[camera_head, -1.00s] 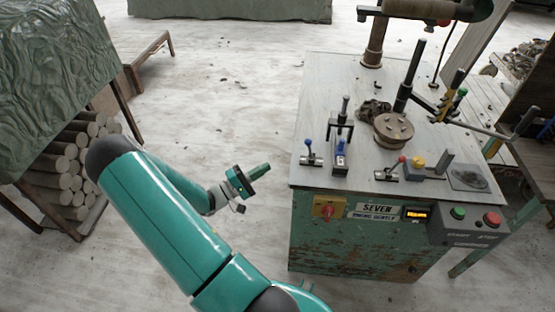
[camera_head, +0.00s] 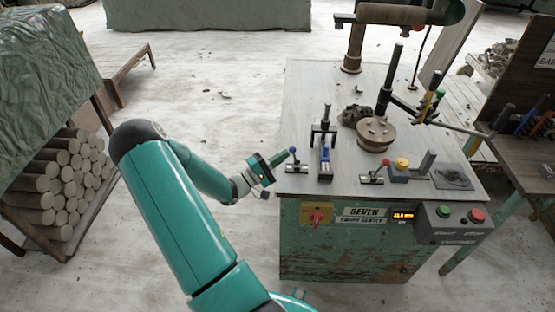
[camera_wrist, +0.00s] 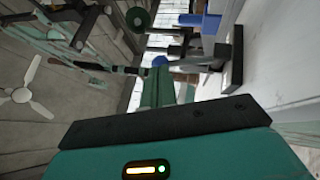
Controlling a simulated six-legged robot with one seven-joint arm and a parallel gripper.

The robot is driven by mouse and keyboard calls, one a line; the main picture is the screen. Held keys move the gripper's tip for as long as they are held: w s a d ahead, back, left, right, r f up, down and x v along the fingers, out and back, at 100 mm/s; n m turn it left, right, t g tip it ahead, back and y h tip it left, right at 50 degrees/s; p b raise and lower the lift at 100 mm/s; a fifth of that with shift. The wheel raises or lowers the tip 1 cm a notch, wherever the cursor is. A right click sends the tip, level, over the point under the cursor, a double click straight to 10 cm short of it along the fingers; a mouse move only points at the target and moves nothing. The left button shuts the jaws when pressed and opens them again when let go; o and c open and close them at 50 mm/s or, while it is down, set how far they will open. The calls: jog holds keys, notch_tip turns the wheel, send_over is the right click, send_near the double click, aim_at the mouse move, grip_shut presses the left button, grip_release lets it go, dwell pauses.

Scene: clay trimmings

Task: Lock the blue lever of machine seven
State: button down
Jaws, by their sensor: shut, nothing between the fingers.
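Machine seven (camera_head: 340,245) is a worn green cabinet with a grey top and a "SEVEN" plate (camera_head: 364,212). A small lever with a blue knob (camera_head: 292,150) stands upright at the left front of the top. To its right is a black-handled clamp with a blue part (camera_head: 325,155). My gripper (camera_head: 283,157) is shut and empty, its tips at the blue-knobbed lever; contact cannot be told. In the wrist view the teal fingers (camera_wrist: 157,88) point at a blue knob (camera_wrist: 160,61) just beyond the tips, which hide the lever's lower part.
A red switch (camera_head: 316,215) is on the front. Stacked logs (camera_head: 62,185) stand at left. The floor between is clear.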

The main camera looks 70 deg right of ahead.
dwell(0.3)
jog(key=shift+s+d+r+m+t+y, duration=0.15)
jog(key=shift+s+r+m+t+y, duration=0.5)
jog(key=shift+s+m+y, duration=0.3)
jog(key=shift+s+d+r+m+t+y, duration=0.1)
jog(key=shift+s+d+m+t+y, duration=0.05)
jog(key=shift+s+m+t+y, duration=0.3)
jog(key=shift+s+d+r+m+t+y, duration=0.1)
jog(key=shift+s+m+t+y, duration=0.25)
jog(key=shift+m+t+y, duration=0.05)
